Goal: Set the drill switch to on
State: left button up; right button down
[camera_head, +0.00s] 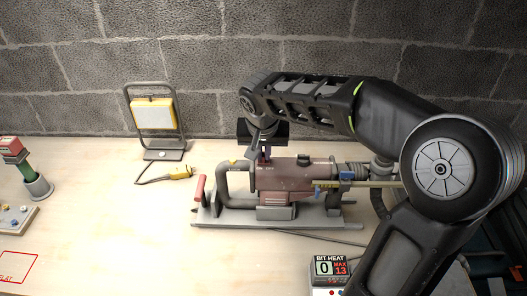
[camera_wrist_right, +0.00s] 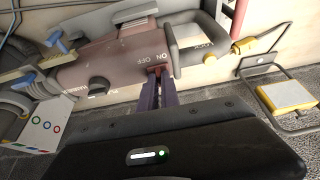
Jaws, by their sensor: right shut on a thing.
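The drill (camera_head: 290,176) is a dark red machine with grey ends and a grey loop handle at its left, lying in a grey stand. In the right wrist view the drill (camera_wrist_right: 110,62) shows ON and OFF lettering beside its small red switch (camera_wrist_right: 157,70). My right gripper (camera_head: 266,153) reaches down from above to the drill's handle end. In the wrist view its narrow purple fingers (camera_wrist_right: 158,92) are shut on the switch and partly hide it. I cannot tell the switch's exact position. My left gripper is not in view.
A grey base plate (camera_head: 228,213) with a red side handle (camera_head: 199,189) carries the drill. A yellow work lamp (camera_head: 153,114) stands behind left, its yellow plug (camera_head: 180,172) on the table. A bit heat display (camera_head: 330,268) stands in front. The table's front left is mostly clear.

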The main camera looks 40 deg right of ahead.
dwell(0.6)
jog(key=shift+w+a+f+b, duration=0.15)
jog(key=shift+w+a+b, duration=0.35)
jog(key=shift+a+b, duration=0.15)
jog(key=shift+w+a, duration=0.15)
jog(key=shift+a, duration=0.05)
jog(key=shift+r, duration=0.25)
jog(key=c, duration=1.6)
grip_release()
jog(key=shift+o, duration=0.2)
jog(key=v, duration=0.7)
jog(key=shift+r+b, duration=0.3)
jog(key=shift+b, duration=0.1)
jog(key=shift+a, duration=0.15)
